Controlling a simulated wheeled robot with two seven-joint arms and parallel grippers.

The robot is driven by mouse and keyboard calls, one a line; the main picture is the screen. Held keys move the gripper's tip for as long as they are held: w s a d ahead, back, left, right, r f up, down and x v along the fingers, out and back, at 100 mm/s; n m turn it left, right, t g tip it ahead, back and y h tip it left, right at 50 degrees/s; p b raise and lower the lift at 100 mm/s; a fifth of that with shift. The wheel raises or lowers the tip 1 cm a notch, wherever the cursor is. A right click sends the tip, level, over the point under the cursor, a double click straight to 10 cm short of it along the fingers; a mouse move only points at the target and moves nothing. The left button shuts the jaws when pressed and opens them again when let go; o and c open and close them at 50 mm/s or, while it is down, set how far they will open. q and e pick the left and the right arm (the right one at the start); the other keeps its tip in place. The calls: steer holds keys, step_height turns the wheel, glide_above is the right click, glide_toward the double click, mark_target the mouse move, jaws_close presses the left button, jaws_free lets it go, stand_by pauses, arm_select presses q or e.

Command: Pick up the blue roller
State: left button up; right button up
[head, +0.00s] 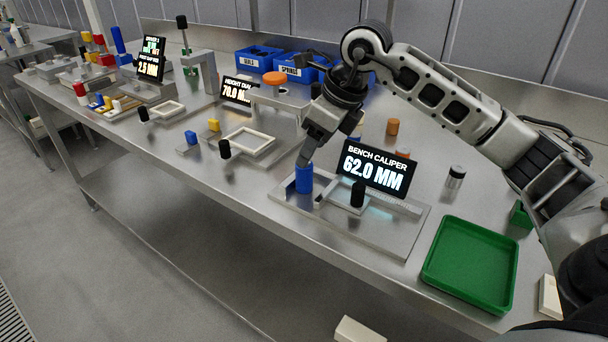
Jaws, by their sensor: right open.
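The blue roller (304,180) is a short upright cylinder. It stands on the left part of the bench caliper (395,235), a flat grey metal plate with a display reading 62.0 MM. My right gripper (306,158) reaches down from above, with its fingertips at the top of the roller. It is open; the picture does not show clearly whether a finger touches the roller. The far finger is partly hidden. My left gripper is not in view.
A black knob (357,194) stands right of the roller, before the caliper display (376,172). A green tray (470,266) lies empty at the right. Orange cylinders (392,127) stand behind. The height dial station (250,141) is left. Blue bins (257,58) line the back.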

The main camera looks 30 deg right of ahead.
mark_target(304, 177)
steer(key=x, duration=0.3)
steer(key=p+x, duration=0.1)
steer(key=x, duration=0.1)
steer(key=shift+s+a+f, duration=0.1)
steer(key=shift+a+f, duration=0.15)
steer(key=shift+f, duration=0.15)
steer(key=c, duration=1.2)
steer(key=shift+r, duration=0.15)
